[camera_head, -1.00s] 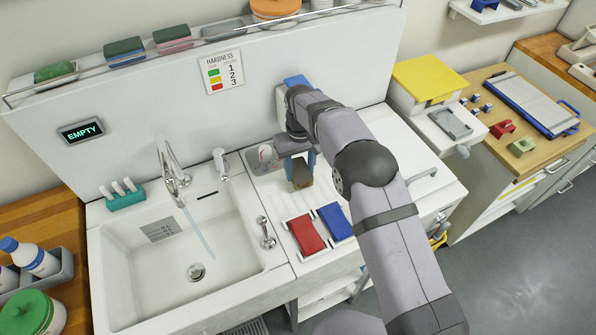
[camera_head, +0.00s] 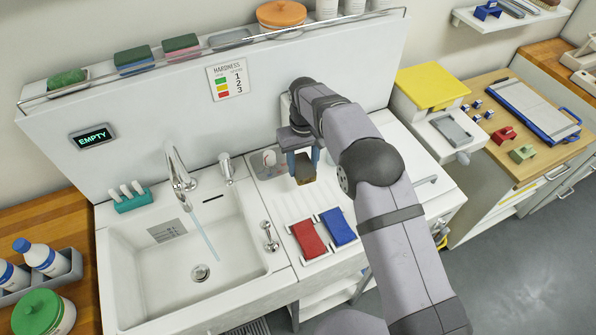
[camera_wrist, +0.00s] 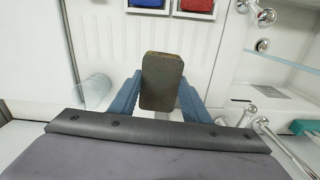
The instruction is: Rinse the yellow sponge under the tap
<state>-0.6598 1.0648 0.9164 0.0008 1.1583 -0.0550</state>
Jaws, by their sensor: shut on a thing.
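My gripper (camera_head: 304,163) is shut on a brownish sponge-like block (camera_head: 304,172) with a yellowish lower edge. It holds the block above the drainboard, right of the sink. In the wrist view the block (camera_wrist: 161,82) sits upright between the blue fingers, its dark olive-brown face showing; no clear yellow shows there. The tap (camera_head: 178,172) stands at the back of the white sink (camera_head: 120,265), left of my gripper. A thin stream of water (camera_head: 205,236) runs from it into the basin.
Red (camera_head: 308,239) and blue (camera_head: 338,227) pads lie in front of my gripper. A lever handle (camera_head: 270,237) stands at the sink's right rim, and a small faucet (camera_head: 226,168) behind the basin. A shelf (camera_head: 190,57) with several sponges runs along the back. The basin is empty.

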